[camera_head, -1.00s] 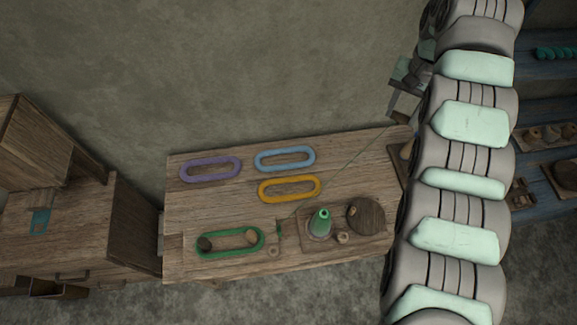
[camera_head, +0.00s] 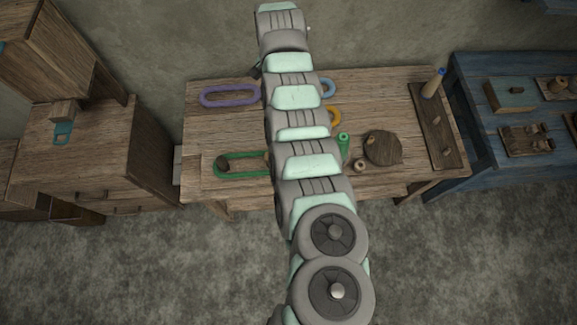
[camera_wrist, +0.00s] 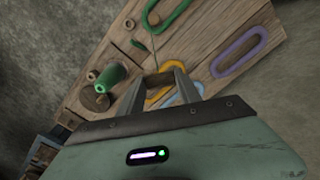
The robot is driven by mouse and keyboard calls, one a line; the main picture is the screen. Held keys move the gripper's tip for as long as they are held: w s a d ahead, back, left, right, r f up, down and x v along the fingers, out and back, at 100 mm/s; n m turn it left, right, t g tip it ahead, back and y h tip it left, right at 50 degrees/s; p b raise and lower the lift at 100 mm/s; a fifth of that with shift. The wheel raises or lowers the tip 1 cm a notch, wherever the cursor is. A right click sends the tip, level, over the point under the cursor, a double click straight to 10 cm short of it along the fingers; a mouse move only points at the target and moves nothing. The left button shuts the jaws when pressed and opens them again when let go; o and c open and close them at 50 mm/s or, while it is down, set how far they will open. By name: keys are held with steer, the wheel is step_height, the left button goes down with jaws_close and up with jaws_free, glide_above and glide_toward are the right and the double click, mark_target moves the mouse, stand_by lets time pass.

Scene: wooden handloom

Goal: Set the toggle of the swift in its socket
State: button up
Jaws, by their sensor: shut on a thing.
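A small dark green piece (camera_wrist: 139,45) lies near the thread. The green loop (camera_wrist: 174,14) lies beyond it, and a green cone (camera_wrist: 111,75) stands to the left. I cannot pick out the toggle or its socket for certain. In the head view my arm hides the gripper and part of the green loop (camera_head: 229,174).
On the wooden table (camera_head: 400,90) lie a purple loop (camera_head: 230,106), blue loop (camera_head: 330,88), yellow loop (camera_head: 335,116) and round wooden disc (camera_head: 384,148). A blue-topped cone (camera_head: 434,83) stands on a board at right. A cabinet (camera_head: 90,160) is at left.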

steer(key=shift+s+d+f+m+b, duration=0.85)
steer(key=shift+s+f, duration=1.4)
steer(key=shift+f, duration=3)
steer(key=shift+s+d+f+m+b, duration=0.3)
steer(key=shift+s+f+m+b, duration=1.15)
steer(key=shift+f, duration=3.85)
steer(key=shift+s+d+f+m+b, duration=0.5)
steer(key=shift+s+f+b, duration=0.8)
steer(key=shift+s+f, duration=2.9)
steer(key=shift+w+d+f, duration=0.1)
steer(key=shift+w+f, duration=0.95)
steer(key=shift+w, duration=0.05)
steer(key=o, duration=1.4)
step_height(320, 180, up, 11)
steer(key=shift+b, duration=0.3)
